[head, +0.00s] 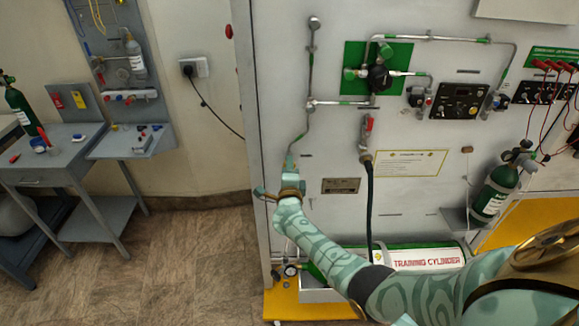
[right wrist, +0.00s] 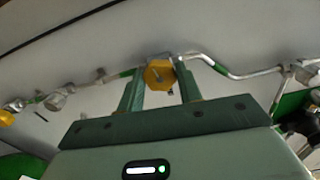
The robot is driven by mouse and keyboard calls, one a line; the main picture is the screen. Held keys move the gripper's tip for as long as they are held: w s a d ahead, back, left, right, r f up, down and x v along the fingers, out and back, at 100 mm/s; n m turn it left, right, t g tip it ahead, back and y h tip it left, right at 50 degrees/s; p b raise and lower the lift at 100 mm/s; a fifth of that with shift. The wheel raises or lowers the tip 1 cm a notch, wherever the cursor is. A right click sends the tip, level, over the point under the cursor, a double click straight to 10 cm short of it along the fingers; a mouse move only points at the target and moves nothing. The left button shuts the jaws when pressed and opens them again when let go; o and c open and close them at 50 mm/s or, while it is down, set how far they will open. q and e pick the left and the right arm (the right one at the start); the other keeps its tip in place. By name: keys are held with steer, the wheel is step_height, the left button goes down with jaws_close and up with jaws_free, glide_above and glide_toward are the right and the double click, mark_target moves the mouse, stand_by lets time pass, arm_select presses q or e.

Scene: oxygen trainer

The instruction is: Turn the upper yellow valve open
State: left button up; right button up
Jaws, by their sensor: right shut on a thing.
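In the right wrist view the upper yellow valve (right wrist: 160,73) is a small yellow knob on a thin metal pipe with green bands. It sits between the two green fingers of my right gripper (right wrist: 161,85), which is shut on it. In the head view my right gripper (head: 291,165) is against the board at the lower end of the thin pipe, and the yellow valve is hidden there. I cannot tell how far the valve is turned. A second yellow knob (right wrist: 6,118) shows at the left edge of the right wrist view. My left gripper is not in view.
A red-handled valve with a dark hose (head: 368,190) hangs right of my gripper. A green panel with a black regulator (head: 378,78) is above. The training cylinder (head: 425,260) lies below, behind my forearm. Floor left of the board (head: 190,260) is clear.

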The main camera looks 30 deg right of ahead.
steer(key=shift+s+f+n+p, duration=0.1)
steer(key=shift+n+p, duration=0.7)
steer(key=shift+n, duration=3.1)
steer(key=shift+f+n+p, duration=0.1)
steer(key=shift+n+p, duration=0.65)
steer(key=shift+n, duration=3.15)
steer(key=o, duration=1)
